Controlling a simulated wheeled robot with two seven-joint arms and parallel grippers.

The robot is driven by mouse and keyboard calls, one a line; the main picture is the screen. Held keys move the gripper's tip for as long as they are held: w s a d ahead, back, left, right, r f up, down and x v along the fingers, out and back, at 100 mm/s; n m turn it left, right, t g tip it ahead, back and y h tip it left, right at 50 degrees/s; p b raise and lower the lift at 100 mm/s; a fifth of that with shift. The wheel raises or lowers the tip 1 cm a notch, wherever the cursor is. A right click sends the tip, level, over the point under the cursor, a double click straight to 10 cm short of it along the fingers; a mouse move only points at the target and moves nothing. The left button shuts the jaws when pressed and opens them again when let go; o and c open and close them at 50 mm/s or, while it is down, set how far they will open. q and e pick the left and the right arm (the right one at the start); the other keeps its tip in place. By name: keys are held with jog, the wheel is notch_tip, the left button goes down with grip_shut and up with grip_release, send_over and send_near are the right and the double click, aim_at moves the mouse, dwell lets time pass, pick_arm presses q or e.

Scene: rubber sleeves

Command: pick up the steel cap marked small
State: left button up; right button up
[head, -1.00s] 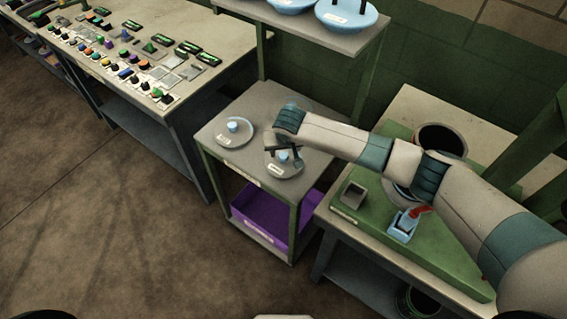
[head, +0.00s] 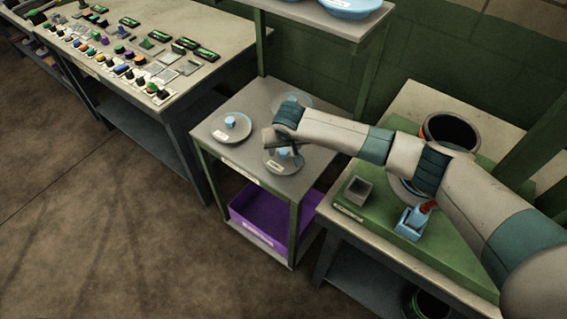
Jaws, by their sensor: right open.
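One cap (head: 230,121) is on the left dish (head: 221,136). The other cap (head: 284,153) is on the front right dish (head: 291,166), partly hidden by my right gripper. The dish labels are too small to read, so I cannot tell which cap is marked small. My right gripper (head: 283,148) points down over the front right cap, open, with its fingers close around or just above it; contact cannot be told. My left gripper is out of view.
A third dish (head: 297,99) sits behind my right wrist. A shelf (head: 340,32) with blue bowls hangs above the stand. A purple bin (head: 252,222) is below. At the right, a green-topped bench (head: 370,222) holds a grey box, a blue item and a dark pot.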

jog(key=shift+w+f, duration=0.2)
jog(key=shift+f, duration=0.1)
dwell(0.4)
grip_shut()
